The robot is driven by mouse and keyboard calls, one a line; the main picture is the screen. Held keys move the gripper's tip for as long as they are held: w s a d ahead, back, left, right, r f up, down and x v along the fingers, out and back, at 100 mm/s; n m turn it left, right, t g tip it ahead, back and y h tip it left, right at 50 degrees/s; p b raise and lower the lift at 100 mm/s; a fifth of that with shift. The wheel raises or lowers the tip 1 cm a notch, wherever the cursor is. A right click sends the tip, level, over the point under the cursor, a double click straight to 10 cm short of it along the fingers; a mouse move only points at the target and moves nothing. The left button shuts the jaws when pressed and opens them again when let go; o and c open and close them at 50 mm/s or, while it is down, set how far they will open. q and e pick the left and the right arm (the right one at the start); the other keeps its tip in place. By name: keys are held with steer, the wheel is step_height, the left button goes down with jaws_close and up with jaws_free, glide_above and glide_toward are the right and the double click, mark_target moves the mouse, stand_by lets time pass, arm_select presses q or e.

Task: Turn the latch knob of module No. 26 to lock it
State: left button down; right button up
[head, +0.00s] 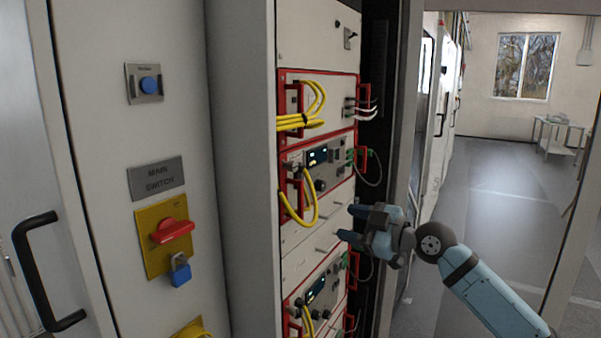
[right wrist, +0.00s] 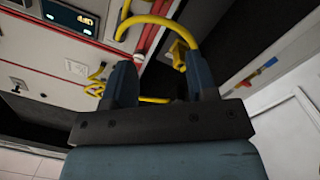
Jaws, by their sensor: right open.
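My right gripper (head: 347,223) is open and empty in front of the rack, at the right side of the plain panels between two red-framed modules. The upper module (head: 335,172) has a lit display and a yellow cable. The lower module (head: 316,291) also has a lit display. In the right wrist view, the open fingers (right wrist: 162,80) are seen with a yellow cable beyond and above them, and a module display (right wrist: 70,14) at upper left. I cannot read a No. 26 label or pick out its latch knob. My left gripper is not in view.
Yellow cables (head: 308,123) loop out from the rack front. A cabinet at left carries a red main switch (head: 172,231) with a blue padlock (head: 180,270). A black door handle (head: 45,270) is at far left. Open floor (head: 490,215) lies at right.

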mark_target(296, 167)
step_height(296, 167, up, 10)
steer(key=d+n+y, duration=0.1)
steer(key=n, duration=0.2)
steer(key=shift+g, duration=0.4)
steer(key=p+x, duration=0.4)
steer(key=x, duration=0.9)
steer(key=shift+w+d, duration=0.1)
steer(key=shift+d, duration=0.05)
steer(key=shift+w+a+f, duration=0.1)
steer(key=shift+w+a, duration=0.2)
steer(key=shift+a, duration=0.1)
steer(key=c, duration=0.9)
